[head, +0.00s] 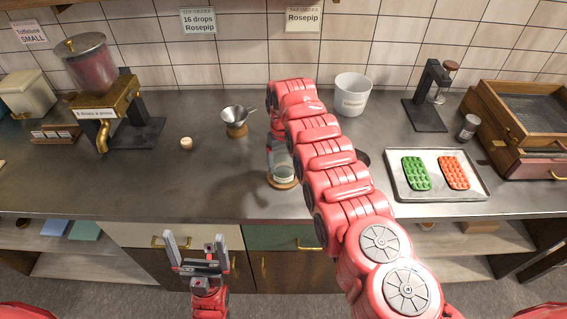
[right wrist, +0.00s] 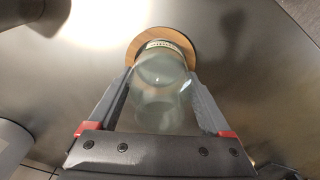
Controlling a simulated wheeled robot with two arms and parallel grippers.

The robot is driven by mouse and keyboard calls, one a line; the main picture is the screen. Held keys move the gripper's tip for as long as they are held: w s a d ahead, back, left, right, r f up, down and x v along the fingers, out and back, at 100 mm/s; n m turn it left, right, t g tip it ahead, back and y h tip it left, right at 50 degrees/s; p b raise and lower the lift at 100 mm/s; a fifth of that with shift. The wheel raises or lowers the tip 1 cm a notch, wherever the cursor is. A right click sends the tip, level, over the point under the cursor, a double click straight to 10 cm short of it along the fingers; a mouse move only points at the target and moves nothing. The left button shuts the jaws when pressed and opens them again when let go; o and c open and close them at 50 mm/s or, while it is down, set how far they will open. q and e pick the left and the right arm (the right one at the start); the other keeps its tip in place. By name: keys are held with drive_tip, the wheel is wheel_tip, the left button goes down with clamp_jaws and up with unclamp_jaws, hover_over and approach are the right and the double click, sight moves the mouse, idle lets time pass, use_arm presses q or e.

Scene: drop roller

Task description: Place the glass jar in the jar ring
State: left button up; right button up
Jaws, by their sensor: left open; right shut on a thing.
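The clear glass jar (head: 283,170) is upright near the counter's front edge, at the wooden jar ring (head: 283,184). In the right wrist view, the jar (right wrist: 160,95) is between the two fingers of my right gripper (right wrist: 163,82), which is shut on it. The round brown ring (right wrist: 184,42) shows around the jar's far end. I cannot tell whether the jar's base rests in the ring or just above it. My right arm hides part of the jar in the head view. My left gripper (head: 196,250) is open and empty, in front of the counter.
A white pot (head: 352,94) is behind my right arm. A tray (head: 440,192) with green and orange molds lies right. The counter's front left is clear.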

drive_tip(key=o, duration=1.4)
drive_tip(key=shift+f, duration=0.1)
drive_tip(key=shift+r, duration=0.7)
wheel_tip(320, 180, up, 2)
drive_tip(key=shift+a+r+p, duration=0.1)
drive_tip(key=shift+r+p, duration=0.15)
drive_tip(key=shift+p, duration=0.45)
drive_tip(key=r+b, duration=0.2)
wheel_tip(320, 180, up, 6)
hover_over(283, 154)
drive_tip(key=s, duration=0.3)
drive_tip(key=shift+s+r, duration=0.1)
drive_tip(key=shift+r, duration=0.1)
